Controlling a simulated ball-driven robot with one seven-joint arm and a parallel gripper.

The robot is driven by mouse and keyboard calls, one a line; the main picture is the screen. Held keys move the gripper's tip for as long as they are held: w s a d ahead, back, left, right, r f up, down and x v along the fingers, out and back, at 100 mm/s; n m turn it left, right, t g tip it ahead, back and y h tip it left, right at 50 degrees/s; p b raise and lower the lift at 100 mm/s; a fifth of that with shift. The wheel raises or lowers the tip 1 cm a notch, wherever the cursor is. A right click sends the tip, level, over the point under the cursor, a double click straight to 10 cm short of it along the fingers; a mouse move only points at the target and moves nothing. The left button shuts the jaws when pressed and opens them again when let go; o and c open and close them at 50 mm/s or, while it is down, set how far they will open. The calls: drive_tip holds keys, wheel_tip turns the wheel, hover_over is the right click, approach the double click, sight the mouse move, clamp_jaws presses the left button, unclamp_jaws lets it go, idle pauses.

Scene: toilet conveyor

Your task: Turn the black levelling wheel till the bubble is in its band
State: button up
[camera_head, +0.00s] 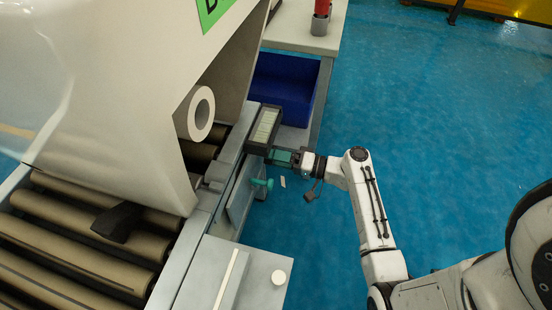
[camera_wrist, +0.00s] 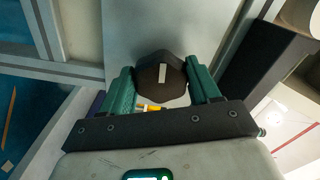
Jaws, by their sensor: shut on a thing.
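The black levelling wheel (camera_wrist: 177,80) is in the middle of the wrist view, a dark knob with a white stripe standing upright in the picture. My gripper (camera_wrist: 162,88) has its two green fingers on either side of the wheel, shut on it. In the head view my gripper (camera_head: 283,157) reaches the side of the conveyor from the right; the wheel cannot be made out there. A dark-framed box with a pale segmented face (camera_head: 264,127) sits just above my gripper, possibly the level. I cannot make out a bubble or its band.
A white toilet-shaped body (camera_head: 120,90) stands over the brown conveyor rollers (camera_head: 70,255). A teal handle (camera_head: 262,183) sticks out below my gripper. A blue bin (camera_head: 285,85) is behind. A grey box (camera_head: 255,270) is in front. The blue floor (camera_head: 440,130) at right is open.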

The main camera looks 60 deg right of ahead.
drive_tip(key=shift+w+a, duration=0.2)
drive_tip(key=shift+w, duration=0.05)
drive_tip(key=o, duration=1.1)
drive_tip(key=shift+c, duration=0.2)
drive_tip(key=shift+s, duration=0.1)
drive_tip(key=shift+s+d, duration=0.1)
drive_tip(key=p+v, duration=0.3)
drive_tip(key=v, duration=0.7)
drive_tip(key=shift+s, duration=0.25)
drive_tip(key=shift+d, duration=0.1)
